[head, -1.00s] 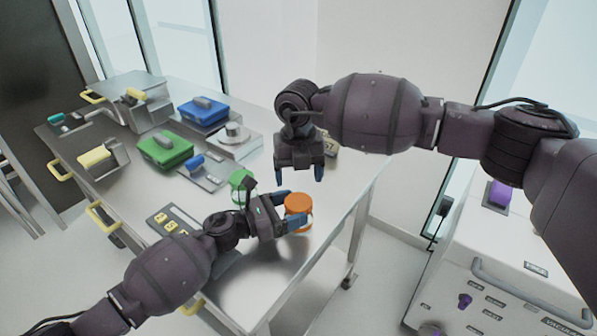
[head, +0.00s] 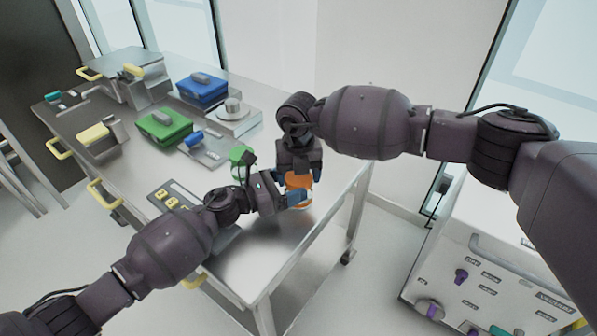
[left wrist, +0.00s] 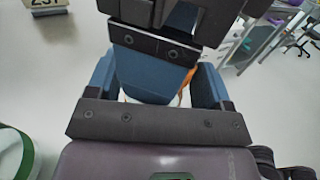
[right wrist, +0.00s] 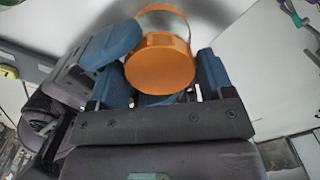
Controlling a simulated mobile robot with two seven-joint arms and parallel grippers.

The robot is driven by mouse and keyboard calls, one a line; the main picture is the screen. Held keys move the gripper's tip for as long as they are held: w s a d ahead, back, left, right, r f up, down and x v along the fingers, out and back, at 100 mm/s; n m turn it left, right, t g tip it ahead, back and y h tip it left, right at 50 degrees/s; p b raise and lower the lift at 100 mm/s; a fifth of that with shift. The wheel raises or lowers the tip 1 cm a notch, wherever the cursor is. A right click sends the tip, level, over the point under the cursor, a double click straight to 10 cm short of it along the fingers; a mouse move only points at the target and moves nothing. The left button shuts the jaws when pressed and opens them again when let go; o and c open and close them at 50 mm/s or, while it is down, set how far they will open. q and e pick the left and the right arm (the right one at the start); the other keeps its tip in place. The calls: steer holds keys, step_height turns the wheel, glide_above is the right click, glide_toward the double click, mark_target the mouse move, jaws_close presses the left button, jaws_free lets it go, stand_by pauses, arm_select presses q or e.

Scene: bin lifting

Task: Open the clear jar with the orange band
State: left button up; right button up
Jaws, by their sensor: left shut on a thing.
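The clear jar with the orange band and orange lid (head: 298,182) stands upright near the table's right edge. My left gripper (head: 296,196) reaches in from the left and is shut on the jar's body. My right gripper (head: 301,172) points down from above, with its fingers on either side of the lid. In the right wrist view, the round orange lid (right wrist: 160,68) lies between its fingers, with the orange band behind it; I see no clear grip. In the left wrist view, the right gripper hides most of the jar, and only an orange sliver (left wrist: 188,80) shows.
A green-lidded jar (head: 241,157) stands just left of the jar, close to my left gripper. Green (head: 164,126) and blue (head: 202,87) boxes and a scale (head: 233,112) sit farther back. The table's front right corner is clear. A white cabinet (head: 490,280) stands to the right.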

steer(key=c, duration=0.6)
steer(key=n, duration=0.6)
steer(key=shift+n, duration=0.4)
steer(key=o, duration=1)
steer(key=shift+r, duration=0.1)
steer(key=shift+r, duration=2.2)
arm_select(q)
steer(key=o, duration=1.7)
